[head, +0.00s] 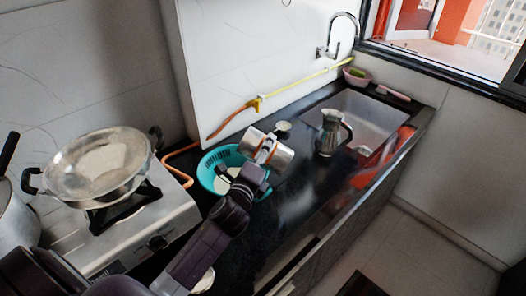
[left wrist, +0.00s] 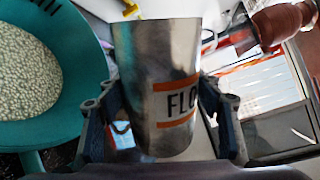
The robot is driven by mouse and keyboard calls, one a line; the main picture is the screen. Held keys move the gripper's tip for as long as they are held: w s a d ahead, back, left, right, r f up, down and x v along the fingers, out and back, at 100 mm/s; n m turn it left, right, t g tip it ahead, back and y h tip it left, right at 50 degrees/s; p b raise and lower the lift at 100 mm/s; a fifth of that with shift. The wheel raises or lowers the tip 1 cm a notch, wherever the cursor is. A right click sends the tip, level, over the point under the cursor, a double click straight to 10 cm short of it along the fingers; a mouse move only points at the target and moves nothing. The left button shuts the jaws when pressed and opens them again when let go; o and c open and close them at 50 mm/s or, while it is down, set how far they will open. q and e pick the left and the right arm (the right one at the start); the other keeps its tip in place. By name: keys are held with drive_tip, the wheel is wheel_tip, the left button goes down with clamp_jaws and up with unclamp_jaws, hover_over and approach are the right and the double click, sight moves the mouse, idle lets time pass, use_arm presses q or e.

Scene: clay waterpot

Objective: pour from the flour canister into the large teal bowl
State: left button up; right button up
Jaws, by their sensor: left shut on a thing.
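The flour canister (head: 283,157) is a shiny metal cylinder, and its orange-edged label shows in the left wrist view (left wrist: 178,100). My left gripper (head: 263,168) is shut around its side, with one finger on each side. In the head view the canister is tilted, over the right edge of the large teal bowl (head: 206,172). The bowl stands on the dark counter and also shows in the left wrist view (left wrist: 80,115), with many pale granules in it. I cannot see into the canister or make out any falling stream. My right gripper is not in view.
A metal jug (head: 328,137) stands right of the canister, by the sink (head: 372,112). A small round pale item (head: 283,127) lies behind the canister. The counter's front right (head: 300,205) is clear.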

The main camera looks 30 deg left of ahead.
sight(255, 135)
use_arm(q)
drive_tip(key=shift+r+m+b, duration=0.15)
drive_tip(key=shift+m+b, duration=0.15)
drive_tip(key=shift+m, duration=0.2)
drive_tip(key=shift+d+m+y, duration=0.1)
drive_tip(key=shift+m+y, duration=0.2)
drive_tip(key=shift+m, duration=0.5)
drive_tip(key=shift+r, duration=0.15)
drive_tip(key=shift+p, duration=0.7)
drive_tip(key=shift+s+r+m, duration=0.1)
drive_tip(key=shift+r+m, duration=0.3)
drive_tip(key=shift+m, duration=0.6)
drive_tip(key=shift+a, duration=0.2)
drive_tip(key=shift+f+b, duration=0.2)
drive_tip(key=shift+b, duration=0.65)
drive_tip(key=shift+r, duration=0.25)
drive_tip(key=shift+a+r+m+t+p, duration=0.15)
drive_tip(key=shift+a+r+m+p, duration=0.1)
drive_tip(key=shift+r+m+p, duration=0.65)
drive_tip(key=shift+a+r+m+t+p, duration=0.2)
drive_tip(key=shift+r+m+p, duration=0.4)
drive_tip(key=shift+r, duration=0.5)
drive_tip(key=shift+f, duration=0.2)
drive_tip(key=shift+s+a+r+m+y+b, duration=0.1)
drive_tip(key=shift+a+r+m+y+b, duration=0.15)
drive_tip(key=shift+m, duration=0.45)
drive_tip(key=shift+s+a+r+m+y+b, duration=0.1)
drive_tip(key=shift+a+r+m+y, duration=0.2)
drive_tip(key=shift+m, duration=0.4)
drive_tip(key=shift+f, duration=0.1)
